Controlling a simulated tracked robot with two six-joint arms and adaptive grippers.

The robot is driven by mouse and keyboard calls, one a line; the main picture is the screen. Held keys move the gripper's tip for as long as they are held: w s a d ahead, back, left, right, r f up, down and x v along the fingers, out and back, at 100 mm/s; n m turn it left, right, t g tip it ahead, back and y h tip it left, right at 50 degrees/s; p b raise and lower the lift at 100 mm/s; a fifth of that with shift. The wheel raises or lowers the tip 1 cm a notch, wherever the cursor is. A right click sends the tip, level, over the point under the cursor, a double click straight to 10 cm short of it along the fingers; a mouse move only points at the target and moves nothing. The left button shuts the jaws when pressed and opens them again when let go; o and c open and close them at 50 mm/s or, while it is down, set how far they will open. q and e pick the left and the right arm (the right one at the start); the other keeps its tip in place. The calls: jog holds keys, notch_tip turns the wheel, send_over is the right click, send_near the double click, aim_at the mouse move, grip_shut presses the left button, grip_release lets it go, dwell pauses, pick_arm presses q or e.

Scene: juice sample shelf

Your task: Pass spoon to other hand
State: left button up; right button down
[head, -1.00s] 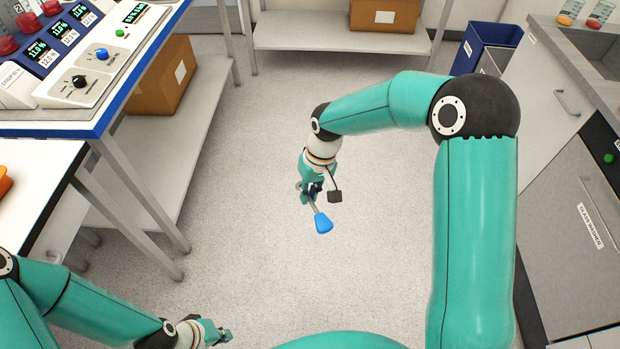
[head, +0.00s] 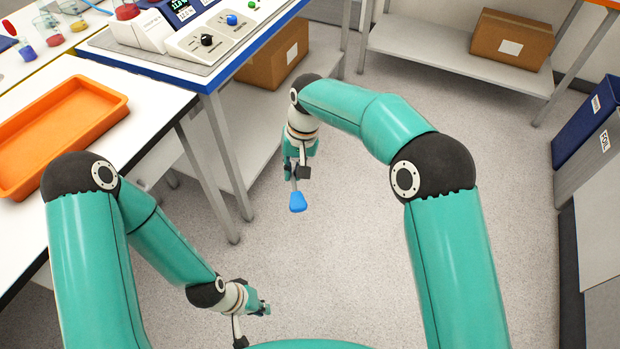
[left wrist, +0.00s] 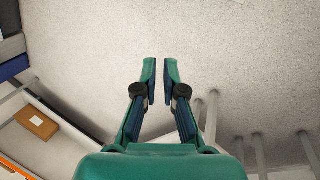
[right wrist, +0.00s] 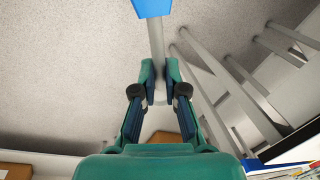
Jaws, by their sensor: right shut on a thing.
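The spoon has a blue end (head: 297,202) and a grey handle; the blue end points down in the head view. My right gripper (head: 297,168) is shut on the handle, holding the spoon in the air above the floor. In the right wrist view the handle (right wrist: 157,40) runs between the fingertips (right wrist: 159,75), with the blue end cut off by the top edge. My left gripper (head: 264,306) is lower in the head view, apart from the spoon. In the left wrist view its fingertips (left wrist: 160,75) stand slightly apart with only floor between them.
A white table (head: 160,85) with an orange tray (head: 112,101) stands at left, with a control panel behind it. Cardboard boxes lie on low shelves (head: 440,62) at the back. A blue bin (head: 590,120) is at right. The floor between my arms is clear.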

pick_arm(q)
jog(key=shift+o, duration=1.3)
jog(key=shift+w+d+r+m, duration=0.1)
jog(key=shift+d+r+m, duration=0.15)
jog(key=shift+m, duration=0.05)
pick_arm(e)
jog(key=shift+a, duration=0.15)
pick_arm(q)
jog(key=shift+o, duration=1)
jog(key=d+r+m+g, duration=0.1)
jog(key=d+r+m, duration=0.3)
jog(key=m, duration=0.5)
jog(key=shift+d+r, duration=0.35)
jog(key=shift+r, duration=0.5)
notch_tip(320, 180, up, 6)
jog(key=m+y, duration=0.2)
jog(key=m, duration=0.9)
jog(key=m+t+y, duration=0.2)
jog(key=m+t, duration=0.7)
jog(key=m, duration=0.5)
send_near(298, 195)
jog(key=s, duration=0.2)
jog(key=r, duration=0.1)
jog(key=shift+t, duration=0.3)
jog(key=x, duration=1.2)
jog(key=shift+w+r, duration=0.1)
jog(key=shift+r, duration=0.05)
